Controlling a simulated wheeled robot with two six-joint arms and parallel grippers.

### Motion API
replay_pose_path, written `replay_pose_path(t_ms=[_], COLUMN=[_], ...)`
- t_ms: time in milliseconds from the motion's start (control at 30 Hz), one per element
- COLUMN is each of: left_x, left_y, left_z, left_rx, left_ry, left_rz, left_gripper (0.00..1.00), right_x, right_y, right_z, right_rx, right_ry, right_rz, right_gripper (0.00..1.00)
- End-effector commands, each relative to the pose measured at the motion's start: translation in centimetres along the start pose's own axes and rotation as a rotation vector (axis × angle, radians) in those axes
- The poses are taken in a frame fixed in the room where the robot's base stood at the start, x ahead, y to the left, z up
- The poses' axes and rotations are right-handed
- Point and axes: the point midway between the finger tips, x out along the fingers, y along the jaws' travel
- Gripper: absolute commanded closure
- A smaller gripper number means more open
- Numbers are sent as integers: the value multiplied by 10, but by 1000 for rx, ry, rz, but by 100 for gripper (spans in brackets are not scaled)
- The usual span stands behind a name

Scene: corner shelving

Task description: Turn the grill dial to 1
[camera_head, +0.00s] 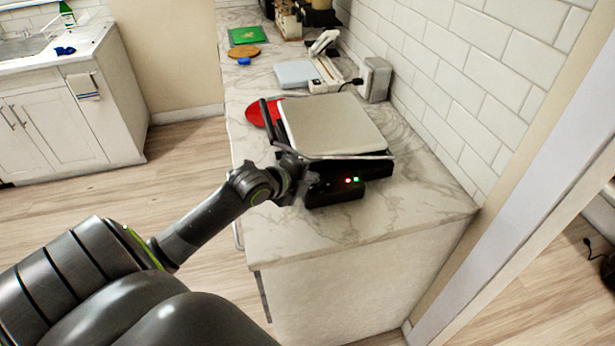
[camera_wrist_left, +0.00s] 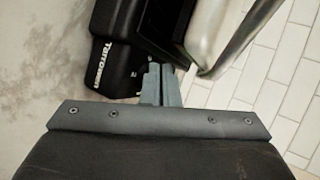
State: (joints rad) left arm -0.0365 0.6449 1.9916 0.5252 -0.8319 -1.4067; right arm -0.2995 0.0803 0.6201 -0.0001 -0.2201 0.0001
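The grill (camera_head: 335,125) stands on the marble counter, with a pale lid, a silver handle bar and a black base. A red and a green light glow on its black front (camera_head: 336,193). My left gripper (camera_head: 307,189) is at the left end of that front. In the left wrist view, the black base (camera_wrist_left: 112,60) carries the lettering "Tarrowen", and the silver handle (camera_wrist_left: 225,35) is at upper right. The gripper's fingers (camera_wrist_left: 161,70) are together, close to the base; I cannot tell whether they touch it. I cannot make out the dial. My right gripper is not in view.
A red round item (camera_head: 262,112) lies left of the grill. Behind are a white device (camera_head: 330,75), a light-blue board (camera_head: 296,74) and a green board (camera_head: 247,36). A tiled wall (camera_head: 450,70) borders the right. The counter's front right (camera_head: 420,205) is clear.

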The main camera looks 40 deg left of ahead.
Motion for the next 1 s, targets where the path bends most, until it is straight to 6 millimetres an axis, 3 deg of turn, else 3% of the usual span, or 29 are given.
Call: replay_pose_path(t_ms=[333, 1000], left_x=[-12, -110], left_y=[1, 1], left_z=[-7, 0], left_rx=[-5, 4], left_ry=[8, -2], left_rz=[0, 4], left_gripper=[100, 100], right_x=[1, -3], right_y=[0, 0], right_z=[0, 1], right_rx=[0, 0], right_ry=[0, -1], right_rz=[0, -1], right_gripper=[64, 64])
